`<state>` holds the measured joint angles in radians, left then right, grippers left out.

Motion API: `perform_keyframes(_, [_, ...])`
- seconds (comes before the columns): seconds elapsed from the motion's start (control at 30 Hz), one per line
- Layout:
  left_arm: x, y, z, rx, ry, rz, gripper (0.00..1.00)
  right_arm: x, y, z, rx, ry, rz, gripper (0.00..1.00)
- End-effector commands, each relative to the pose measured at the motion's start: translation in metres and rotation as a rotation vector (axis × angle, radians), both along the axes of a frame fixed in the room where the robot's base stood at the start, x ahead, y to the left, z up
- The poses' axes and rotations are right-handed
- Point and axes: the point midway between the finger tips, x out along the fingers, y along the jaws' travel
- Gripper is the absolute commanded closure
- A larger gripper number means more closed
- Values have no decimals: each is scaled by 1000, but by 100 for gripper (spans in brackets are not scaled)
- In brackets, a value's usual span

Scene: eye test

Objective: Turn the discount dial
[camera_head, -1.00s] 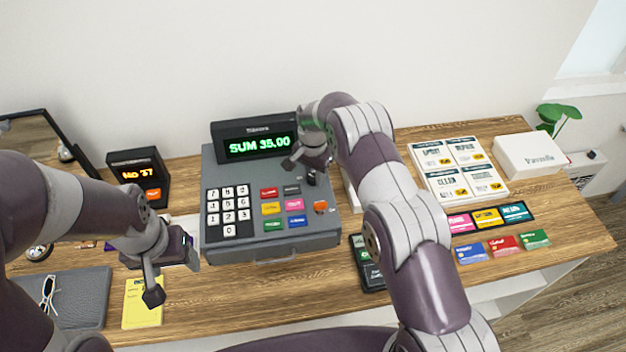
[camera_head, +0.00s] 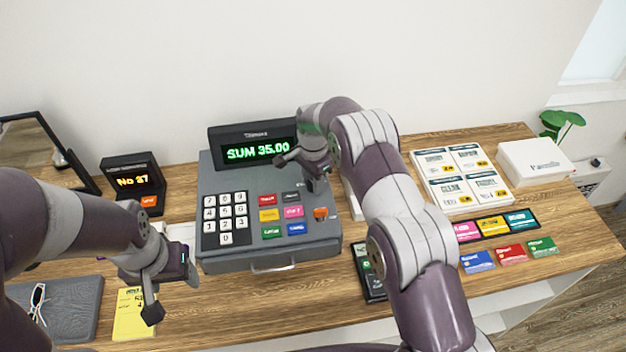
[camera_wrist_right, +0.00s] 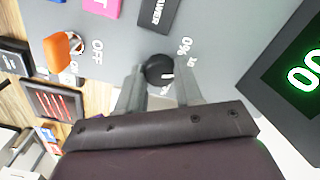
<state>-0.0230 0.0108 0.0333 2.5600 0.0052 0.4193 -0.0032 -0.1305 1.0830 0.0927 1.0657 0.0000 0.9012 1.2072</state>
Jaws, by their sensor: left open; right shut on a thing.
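The grey cash register (camera_head: 212,180) stands on the wooden counter, its green display (camera_head: 257,151) reading SUM 35.00. The discount dial shows in the right wrist view as a round black knob (camera_wrist_right: 157,70) with a white mark on its right side. Labels 0% and 10 are printed to its right. My right gripper (camera_wrist_right: 158,84) is shut on the dial, one finger on each side. In the head view this gripper (camera_head: 303,174) is at the register's upper right, and the dial is mostly hidden there. My left gripper (camera_head: 172,290) is open and empty over the counter, left of the register.
An orange switch (camera_head: 320,212) labelled OFF sits near the dial. A number display (camera_head: 133,182) stands left of the register. A yellow note (camera_head: 130,322) and a grey pad (camera_head: 70,318) lie at front left. A card terminal (camera_head: 368,272) and several cards lie to the right.

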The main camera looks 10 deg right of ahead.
Motion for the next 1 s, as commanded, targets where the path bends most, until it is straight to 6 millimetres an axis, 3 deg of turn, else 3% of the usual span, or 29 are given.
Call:
perform_keyframes(0.13, [0, 0, 0, 0, 0, 0, 35, 2, 0, 2, 1, -5, 0, 95])
perform_keyframes(0.17, [0, 0, 0, 0, 0, 0, 35, 2, 0, 2, 1, -5, 1, 55])
perform_keyframes(0.2, [0, 0, 0, 0, 0, 0, 35, 1, 0, 2, 0, -4, 1, 42])
perform_keyframes(0.23, [0, 0, 0, 0, 0, 0, 35, 1, 0, 2, 0, -4, 1, 39])
perform_keyframes(0.53, [0, 0, -2, 0, 0, 0, 35, 1, 0, 3, 1, -3, 1, 39])
perform_keyframes(0.67, [0, 0, -14, 0, 0, 0, 35, 2, 0, 21, 1, -8, 1, 39])
perform_keyframes(0.7, [0, 0, 3, 0, 2, 0, 35, 1, 0, 44, 1, -5, 1, 39])
perform_keyframes(0.8, [0, 0, 38, 0, -1, 0, 35, 1, 0, 80, 1, -3, 1, 39])
perform_keyframes(1.0, [0, 0, 77, 0, -1, 0, 35, 0, 0, 121, 0, -2, 1, 39])
